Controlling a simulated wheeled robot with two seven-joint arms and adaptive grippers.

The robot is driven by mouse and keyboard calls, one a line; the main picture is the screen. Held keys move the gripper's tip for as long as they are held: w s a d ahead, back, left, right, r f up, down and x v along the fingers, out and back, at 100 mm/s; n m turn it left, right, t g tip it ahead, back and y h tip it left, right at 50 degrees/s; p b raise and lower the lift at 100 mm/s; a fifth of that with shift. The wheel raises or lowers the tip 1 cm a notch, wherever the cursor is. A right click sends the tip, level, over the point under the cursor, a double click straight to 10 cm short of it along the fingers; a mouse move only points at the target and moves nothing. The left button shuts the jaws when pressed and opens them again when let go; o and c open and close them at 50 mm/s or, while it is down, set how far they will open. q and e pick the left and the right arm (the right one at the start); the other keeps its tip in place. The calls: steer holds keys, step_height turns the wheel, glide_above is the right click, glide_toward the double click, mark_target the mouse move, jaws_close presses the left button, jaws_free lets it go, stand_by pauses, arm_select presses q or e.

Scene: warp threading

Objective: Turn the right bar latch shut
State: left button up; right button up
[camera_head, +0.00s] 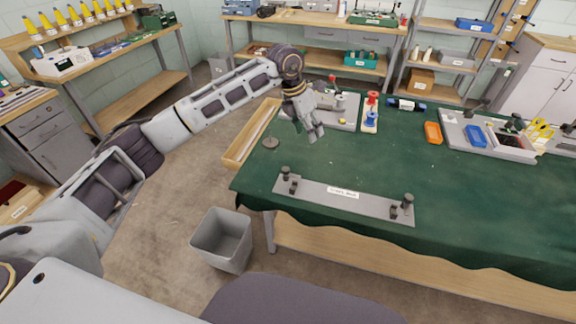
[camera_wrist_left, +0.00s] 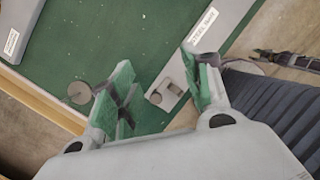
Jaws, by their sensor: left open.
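A long grey bar plate (camera_head: 325,197) with a white label lies along the front edge of the green table. At its right end stand a dark knobbed post (camera_head: 407,203) and a shorter dark piece beside it, the right latch; its exact turn is too small to tell. Similar dark posts (camera_head: 286,173) stand at the left end. My left gripper (camera_head: 316,134) is open and empty over the table's left part, well left of the right latch. In the left wrist view, its green-padded fingers (camera_wrist_left: 158,75) are apart, with a bar end and knob (camera_wrist_left: 174,88) visible below between them. My right gripper is out of view.
A small grey disc (camera_head: 271,143) lies near the table's left edge. A grey tray (camera_head: 342,112) and a wooden stand (camera_head: 370,115) with red and blue pieces are behind. The cloth right of the bar is clear.

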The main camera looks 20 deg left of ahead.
arm_select(q)
steer(key=s+a+f+g+y, duration=0.1)
steer(key=s+a+y, duration=0.2)
steer(key=a, duration=0.3)
steer(key=shift+s+a+n+g, duration=0.15)
steer(key=shift+s+n+g, duration=0.15)
steer(key=shift+g, duration=0.1)
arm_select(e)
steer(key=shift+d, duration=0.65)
arm_select(q)
steer(key=shift+f, duration=0.15)
glide_toward(286, 169)
step_height(286, 169, down, 7)
steer(key=shift+r+p, duration=0.2)
steer(key=shift+p, duration=0.15)
steer(key=shift+f, duration=1)
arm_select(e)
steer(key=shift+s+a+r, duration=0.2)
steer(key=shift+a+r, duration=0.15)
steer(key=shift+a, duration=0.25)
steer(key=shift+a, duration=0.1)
